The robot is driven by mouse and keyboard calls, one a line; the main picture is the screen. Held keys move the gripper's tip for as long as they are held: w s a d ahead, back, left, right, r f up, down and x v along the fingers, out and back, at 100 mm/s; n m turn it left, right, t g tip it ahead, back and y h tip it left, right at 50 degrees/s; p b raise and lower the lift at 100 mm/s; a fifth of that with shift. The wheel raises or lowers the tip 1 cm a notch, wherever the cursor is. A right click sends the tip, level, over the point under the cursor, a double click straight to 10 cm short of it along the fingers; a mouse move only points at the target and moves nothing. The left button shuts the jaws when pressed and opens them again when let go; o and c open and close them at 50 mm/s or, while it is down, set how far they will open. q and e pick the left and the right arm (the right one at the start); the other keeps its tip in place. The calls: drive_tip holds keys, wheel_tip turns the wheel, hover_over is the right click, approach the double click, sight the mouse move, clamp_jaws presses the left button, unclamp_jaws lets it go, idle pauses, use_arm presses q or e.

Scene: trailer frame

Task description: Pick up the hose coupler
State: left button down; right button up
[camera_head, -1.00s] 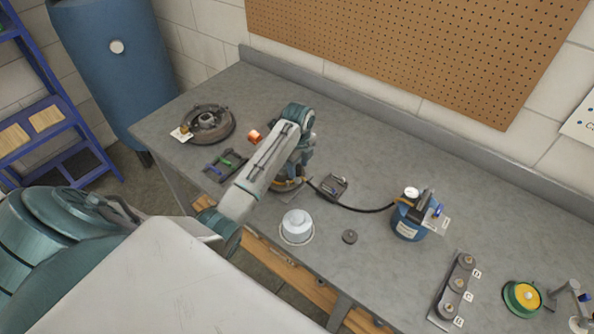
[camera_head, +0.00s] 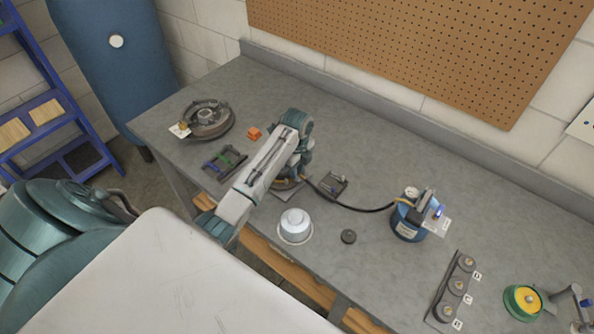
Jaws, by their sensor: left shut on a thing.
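My left gripper (camera_head: 291,180) is low over the middle of the bench, mostly hidden under its own arm and wrist. It is shut on the hose coupler, of which only a small yellowish part (camera_head: 303,178) shows at the gripper's right side. A black hose (camera_head: 350,207) runs from there in a sagging curve to the blue canister (camera_head: 406,222). Whether the coupler touches the surface under it cannot be told. My right gripper is not in view.
A brake drum (camera_head: 210,118), an orange block (camera_head: 254,133) and a dark clamp frame (camera_head: 225,163) lie left of my arm. A knob rack (camera_head: 455,288) stands right.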

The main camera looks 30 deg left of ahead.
use_arm(q)
drive_tip(key=shift+r+b, duration=0.2)
drive_tip(key=shift+b, duration=0.15)
drive_tip(key=shift+w+r+b, duration=0.1)
drive_tip(key=shift+r+b, duration=0.7)
drive_tip(key=shift+r, duration=0.15)
drive_tip(key=s+d, duration=0.3)
drive_tip(key=s+d+r+p, duration=0.1)
drive_tip(key=s+d, duration=0.3)
drive_tip(key=s+d+r+p, duration=0.1)
drive_tip(key=s+d, duration=0.2)
drive_tip(key=d, duration=0.1)
drive_tip(key=shift+s+r, duration=0.15)
drive_tip(key=shift+r, duration=0.1)
drive_tip(key=shift+s+d, duration=0.35)
drive_tip(key=shift+f, duration=0.1)
